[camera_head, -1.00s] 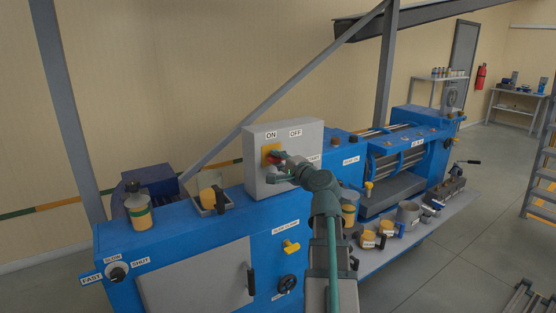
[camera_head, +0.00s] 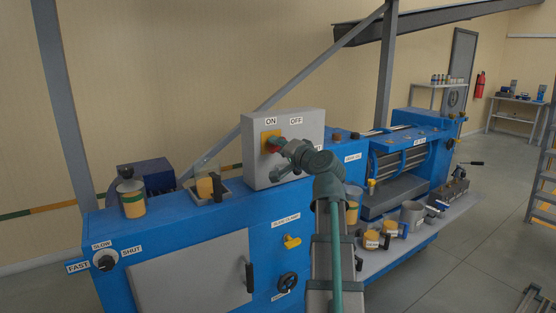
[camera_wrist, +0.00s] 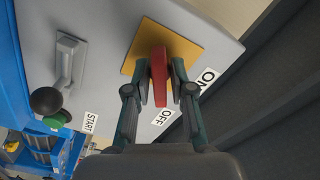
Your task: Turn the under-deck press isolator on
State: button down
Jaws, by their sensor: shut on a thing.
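The isolator is a grey box (camera_head: 262,178) on the blue machine, with ON and OFF labels along the top of its face. It carries a yellow plate (camera_wrist: 183,48) with a red handle (camera_wrist: 158,75). My gripper (camera_wrist: 158,88) has one finger on each side of the red handle and is shut on it. In the head view, my gripper (camera_head: 280,147) is at the plate and hides most of the handle. In the wrist view, the ON label (camera_wrist: 208,78) is right of the handle and the OFF label (camera_wrist: 163,117) is below it.
In the wrist view, a black ball knob (camera_wrist: 46,100), a green button (camera_wrist: 57,121) and a START label (camera_wrist: 90,122) lie left of the handle. A yellow-filled container (camera_head: 206,187) and a jar (camera_head: 131,195) stand left of the box. Several cups stand on the right shelf.

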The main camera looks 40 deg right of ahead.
jog(key=n+b, duration=0.4)
jog(key=shift+f+b, duration=0.3)
jog(key=shift+b, duration=0.05)
jog(key=n+b, duration=0.3)
jog(key=b, duration=0.1)
jog(key=n+b, duration=0.4)
jog(key=n, duration=0.1)
jog(key=shift+r+b, duration=0.25)
jog(key=shift+b, duration=0.05)
jog(key=c, duration=1.2)
grip_release()
jog(key=s+a, duration=0.1)
jog(key=s, duration=1.1)
jog(key=shift+a, duration=0.2)
jog(key=shift+r, duration=0.1)
